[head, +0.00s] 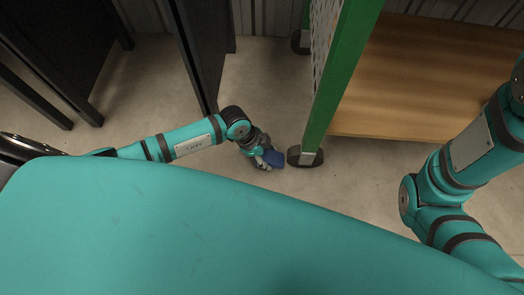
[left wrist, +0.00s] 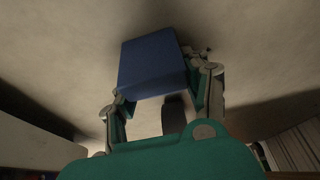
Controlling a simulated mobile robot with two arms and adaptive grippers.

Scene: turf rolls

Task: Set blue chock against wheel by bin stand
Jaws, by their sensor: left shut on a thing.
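The blue chock (head: 275,158) is between the fingers of my left gripper (head: 266,160), low over the concrete floor. In the left wrist view the chock (left wrist: 153,68) is a blue block, and my left gripper (left wrist: 162,88) is shut on it with a finger at each side. I cannot tell whether the chock touches the floor. A dark wheel (head: 306,157) sits at the foot of the green post of the stand (head: 341,75). The chock is just left of this wheel, with a small gap between them. My right gripper is out of view; only its arm shows at the right.
A second wheel (head: 301,41) of the stand is farther back. A wooden board (head: 430,80) lies right of the green post. Black furniture with legs (head: 200,50) stands at the back left. The floor (head: 262,85) between it and the stand is clear.

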